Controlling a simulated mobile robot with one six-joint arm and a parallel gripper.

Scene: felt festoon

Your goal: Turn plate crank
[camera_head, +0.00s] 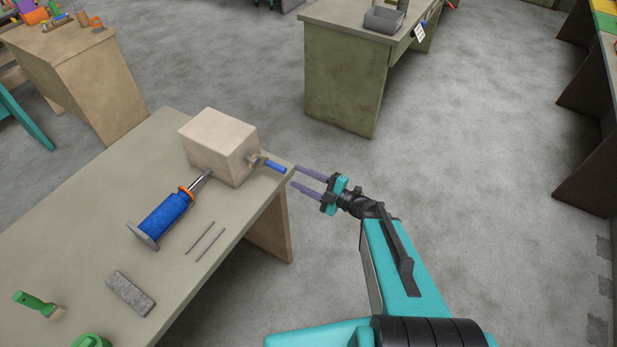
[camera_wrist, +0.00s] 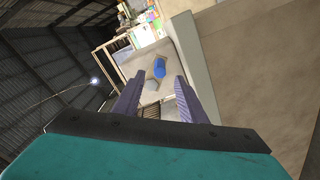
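A pale beige box (camera_head: 215,148) stands on the near table. A small metal crank (camera_head: 253,160) with a blue handle (camera_head: 275,166) sticks out from its right side. My gripper (camera_head: 295,176) is open, with two purple fingers apart and nothing between them. Its fingertips are just right of the blue handle's end and point toward it. In the wrist view the blue handle (camera_wrist: 159,67) shows ahead, between the two fingers, and the grey metal of the crank (camera_wrist: 151,84) is just below it. The fingers appear clear of the handle.
On the near table (camera_head: 95,215) a blue cylinder (camera_head: 165,217) with a metal rod points at the box. Two thin rods (camera_head: 207,242), a grey block (camera_head: 130,293) and a green brush (camera_head: 38,304) lie nearer. Open floor (camera_head: 470,160) lies right of the table.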

